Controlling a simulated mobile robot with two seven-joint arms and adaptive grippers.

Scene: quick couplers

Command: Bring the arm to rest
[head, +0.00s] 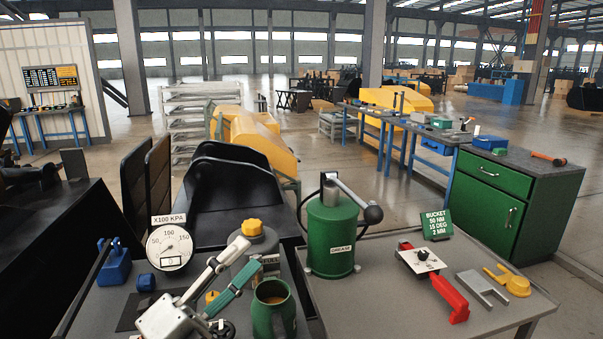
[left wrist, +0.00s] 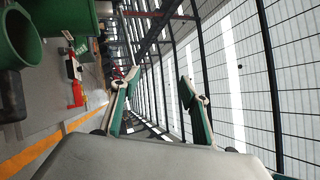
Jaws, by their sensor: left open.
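My left gripper (head: 246,256) is at the lower left of the head view, above the near end of the grey workbench (head: 403,275). It is open, its white and green fingers spread and pointing up and to the right. In the left wrist view its fingertips (left wrist: 158,84) stand apart with nothing between them. It appears in front of a grey can with a yellow cap (head: 253,229) and beside an open green pot (head: 273,318). I cannot tell whether it touches either. My right gripper is not in view.
A green grease canister (head: 332,238) with a lever stands right of the gripper. A pressure gauge (head: 170,247) and blue blocks (head: 114,266) are left. A red-handled tool (head: 450,298), grey fork (head: 483,289), yellow piece (head: 508,281) and green sign (head: 437,224) are right.

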